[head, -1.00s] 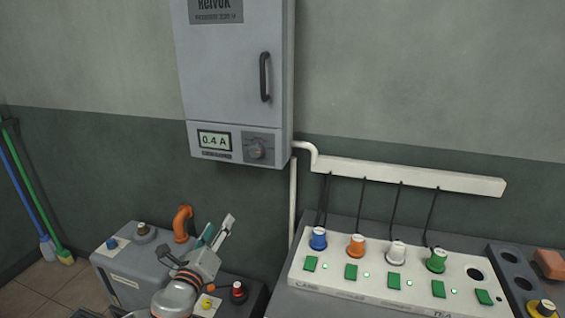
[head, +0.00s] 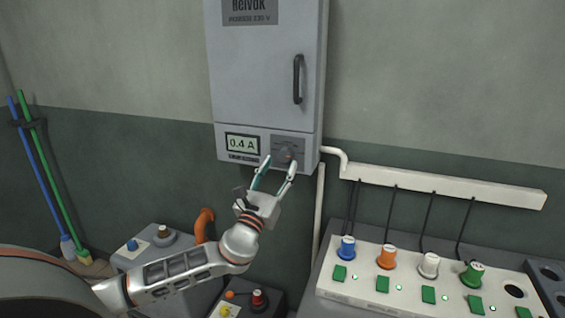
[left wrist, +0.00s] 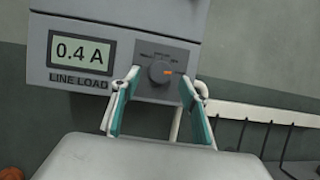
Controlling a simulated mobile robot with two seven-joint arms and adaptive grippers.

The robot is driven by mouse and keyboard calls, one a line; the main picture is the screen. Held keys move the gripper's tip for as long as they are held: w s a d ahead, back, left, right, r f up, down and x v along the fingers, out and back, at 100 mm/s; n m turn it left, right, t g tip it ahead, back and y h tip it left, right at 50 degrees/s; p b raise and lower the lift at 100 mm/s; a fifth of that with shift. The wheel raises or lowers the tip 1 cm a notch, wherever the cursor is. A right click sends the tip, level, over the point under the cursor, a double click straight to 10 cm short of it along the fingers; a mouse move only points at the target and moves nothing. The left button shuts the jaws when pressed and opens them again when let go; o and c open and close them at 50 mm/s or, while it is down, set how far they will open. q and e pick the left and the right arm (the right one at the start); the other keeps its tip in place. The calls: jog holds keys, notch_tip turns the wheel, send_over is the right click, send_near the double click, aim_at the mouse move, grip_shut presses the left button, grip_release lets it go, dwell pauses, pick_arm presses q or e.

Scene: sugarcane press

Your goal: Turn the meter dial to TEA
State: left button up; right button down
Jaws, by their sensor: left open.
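The meter dial (left wrist: 161,73) is a round dark knob with an orange pointer mark, on the lower front of the grey wall cabinet (head: 262,70). In the left wrist view the orange mark points to the right; the lettering around it is too small to read. In the head view the dial (head: 287,154) is partly behind my fingers. Left of it a display (left wrist: 81,53) reads 0.4 A above the words LINE LOAD. My left gripper (head: 275,172) is open just in front of and below the dial, its fingers (left wrist: 160,98) to either side of it. My right gripper is out of view.
A white conduit (head: 440,187) runs right from the cabinet along the wall. Below it a panel (head: 375,298) carries coloured plugs and green switches. A grey machine with an orange pipe (head: 203,225) stands under my left arm. A blue and a green pole (head: 45,165) lean at the left.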

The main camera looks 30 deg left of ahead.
aim_at(286, 155)
pick_arm(q)
jog(key=shift+x, duration=1.2)
jog(key=c, duration=1.1)
jog(key=shift+n, duration=0.4)
jog(key=n+y, duration=0.2)
jog(key=n, duration=0.1)
jog(key=shift+d+n+g, duration=0.15)
jog(key=shift+n+g, duration=0.25)
jog(key=shift+w+d+r+n+g+y, duration=0.1)
jog(key=shift+n+g+y, duration=0.55)
jog(key=shift+n, duration=1.1)
jog(key=shift+d+n+g+y, duration=0.1)
jog(key=shift+n+g+y, duration=0.15)
jog(key=shift+n+y, duration=1.1)
jog(key=shift+n+h, duration=0.3)
jog(key=shift+n, duration=0.2)
